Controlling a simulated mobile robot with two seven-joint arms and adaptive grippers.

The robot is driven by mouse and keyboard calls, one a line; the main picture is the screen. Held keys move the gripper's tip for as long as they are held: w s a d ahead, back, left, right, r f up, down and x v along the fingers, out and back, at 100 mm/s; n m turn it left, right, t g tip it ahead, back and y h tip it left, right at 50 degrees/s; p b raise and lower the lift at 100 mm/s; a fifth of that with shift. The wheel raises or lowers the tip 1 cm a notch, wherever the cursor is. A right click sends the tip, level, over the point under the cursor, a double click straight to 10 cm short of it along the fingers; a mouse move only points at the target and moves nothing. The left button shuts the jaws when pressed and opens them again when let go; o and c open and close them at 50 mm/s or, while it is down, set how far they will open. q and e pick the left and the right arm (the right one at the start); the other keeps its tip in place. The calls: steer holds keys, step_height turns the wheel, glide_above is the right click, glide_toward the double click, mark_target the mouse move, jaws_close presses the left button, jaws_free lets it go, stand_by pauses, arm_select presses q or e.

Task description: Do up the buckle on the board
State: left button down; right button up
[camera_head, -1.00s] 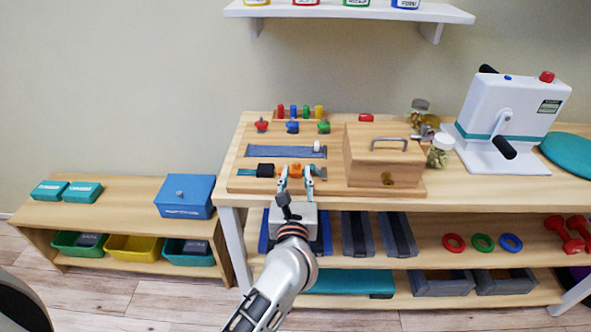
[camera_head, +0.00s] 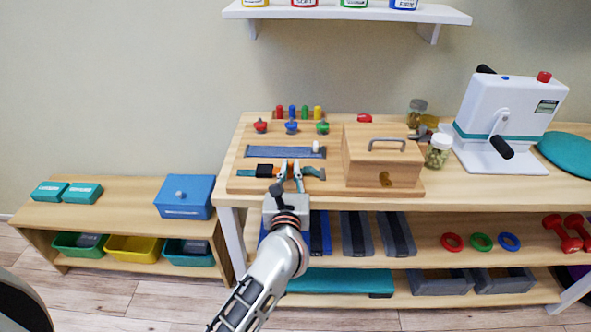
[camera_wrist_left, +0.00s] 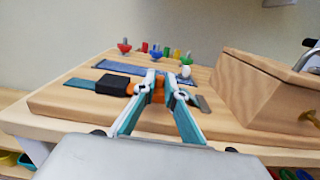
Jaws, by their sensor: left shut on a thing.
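The wooden board (camera_head: 240,186) lies on the bench top. The buckle's black half (camera_head: 264,170) sits on a teal strap at its front left; it also shows in the left wrist view (camera_wrist_left: 113,84). The orange half (camera_wrist_left: 158,93) is between the fingers of my left gripper (camera_wrist_left: 158,85), which is shut on it. Some orange also shows right against the black half's right side; I cannot tell how deep it sits inside. The orange half's strap (camera_head: 314,172) runs to the right. The fingers partly hide the orange half. My right gripper is not in view.
A wooden box (camera_head: 376,160) with a handle stands close to the right of the buckle. Behind the buckle are a blue strip (camera_head: 275,152) with a white knob and several coloured knobs and pegs. A white crank machine (camera_head: 500,125) stands further right.

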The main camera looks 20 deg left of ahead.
mark_target(277, 170)
arm_select(q)
steer(key=a, duration=0.1)
steer(key=s+a, duration=0.1)
steer(key=a, duration=0.1)
steer(key=shift+r+p, duration=0.15)
steer(key=shift+p, duration=0.2)
steer(key=shift+a, duration=0.2)
steer(key=c, duration=2.1)
jaws_free()
steer(key=shift+a, duration=0.1)
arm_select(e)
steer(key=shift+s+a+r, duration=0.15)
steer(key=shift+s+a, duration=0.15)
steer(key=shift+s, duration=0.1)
arm_select(q)
steer(key=v, duration=1.2)
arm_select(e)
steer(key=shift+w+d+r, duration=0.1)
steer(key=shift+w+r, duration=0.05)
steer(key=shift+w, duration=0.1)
